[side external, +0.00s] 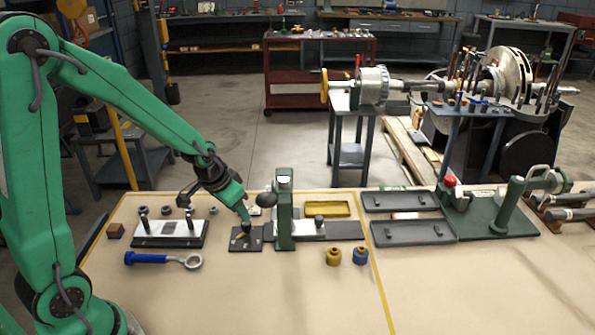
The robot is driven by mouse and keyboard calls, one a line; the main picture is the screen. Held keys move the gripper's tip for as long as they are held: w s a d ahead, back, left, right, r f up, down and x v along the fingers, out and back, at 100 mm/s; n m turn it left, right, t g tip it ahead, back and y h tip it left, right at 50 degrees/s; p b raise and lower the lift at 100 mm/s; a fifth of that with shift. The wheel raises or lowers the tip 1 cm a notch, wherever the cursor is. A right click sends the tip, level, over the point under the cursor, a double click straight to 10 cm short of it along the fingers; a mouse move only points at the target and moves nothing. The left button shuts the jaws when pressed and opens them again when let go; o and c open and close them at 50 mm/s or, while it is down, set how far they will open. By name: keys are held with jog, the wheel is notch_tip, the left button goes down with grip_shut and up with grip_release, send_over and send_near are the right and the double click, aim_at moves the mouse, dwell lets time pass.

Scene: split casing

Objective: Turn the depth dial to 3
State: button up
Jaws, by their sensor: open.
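A small dark plate (240,246) with a small yellow mark lies on the bench, left of the green upright fixture (284,225). It looks like the depth dial's plate, but its numbers are too small to read. My gripper (246,229) points down at the plate, with its tip at or just above a small dark knob there. Its jaws are open; I cannot tell whether they touch or surround the knob. The knob is mostly hidden by the gripper tip.
A dark ball-ended handle (266,200) stands close to the gripper's right. Left are a tray with pegs (160,240) and a blue-handled ring wrench (150,258). Yellow (333,256) and blue (360,255) cylinders stand right. The bench front is clear.

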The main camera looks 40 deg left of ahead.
jog(key=shift+v, duration=0.85)
jog(key=s+d+r, duration=0.3)
jog(key=s+r, duration=0.4)
jog(key=s, duration=0.1)
jog(key=s+d+r+t, duration=0.1)
jog(key=s+d+r, duration=0.2)
jog(key=s+r, duration=0.4)
jog(key=shift+s+d+r+h, duration=0.3)
jog(key=shift+s+r+h, duration=0.1)
jog(key=shift+s, duration=0.05)
